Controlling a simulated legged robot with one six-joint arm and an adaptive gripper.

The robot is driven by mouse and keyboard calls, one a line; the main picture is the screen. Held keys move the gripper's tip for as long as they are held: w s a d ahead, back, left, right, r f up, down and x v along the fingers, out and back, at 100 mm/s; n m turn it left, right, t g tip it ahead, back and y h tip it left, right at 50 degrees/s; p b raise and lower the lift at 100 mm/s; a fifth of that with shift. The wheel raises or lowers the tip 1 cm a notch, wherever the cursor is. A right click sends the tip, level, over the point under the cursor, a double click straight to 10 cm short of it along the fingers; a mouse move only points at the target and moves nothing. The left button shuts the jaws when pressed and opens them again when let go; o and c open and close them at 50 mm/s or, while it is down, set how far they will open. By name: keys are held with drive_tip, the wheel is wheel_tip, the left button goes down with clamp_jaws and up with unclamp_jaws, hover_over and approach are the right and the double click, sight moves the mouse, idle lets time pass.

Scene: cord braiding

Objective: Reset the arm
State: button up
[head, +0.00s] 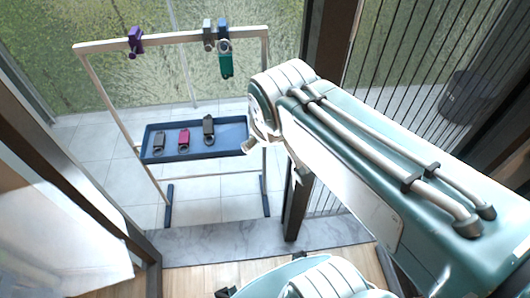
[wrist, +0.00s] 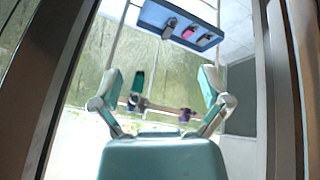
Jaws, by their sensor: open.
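My gripper (wrist: 161,82) shows in the wrist view with its two fingers spread wide apart and nothing between them. The rack's top bar, with a teal item (wrist: 137,84) and a purple clip (wrist: 186,115), appears beyond the fingers, apart from them; this view looks upside down. In the head view my arm reaches in from the right, and its bent joint hides part of the rack's right side. I cannot make out the gripper's fingers there.
A white rack (head: 175,39) stands on pale tiles. Its bar carries a purple clip (head: 135,40), a grey clip (head: 208,33) and a teal item (head: 226,65). A blue tray (head: 232,137) holds grey and pink items. A dark post (head: 297,205) stands close to my arm.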

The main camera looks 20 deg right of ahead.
drive_tip(key=s, duration=0.1)
drive_tip(key=s+a+f+m, duration=0.1)
drive_tip(key=s, duration=0.1)
drive_tip(key=s+m+y, duration=0.1)
drive_tip(key=s, duration=0.1)
drive_tip(key=shift+a+f, duration=0.15)
drive_tip(key=shift+a, duration=0.2)
drive_tip(key=shift+o, duration=0.3)
drive_tip(key=shift+w, duration=0.1)
idle(0.4)
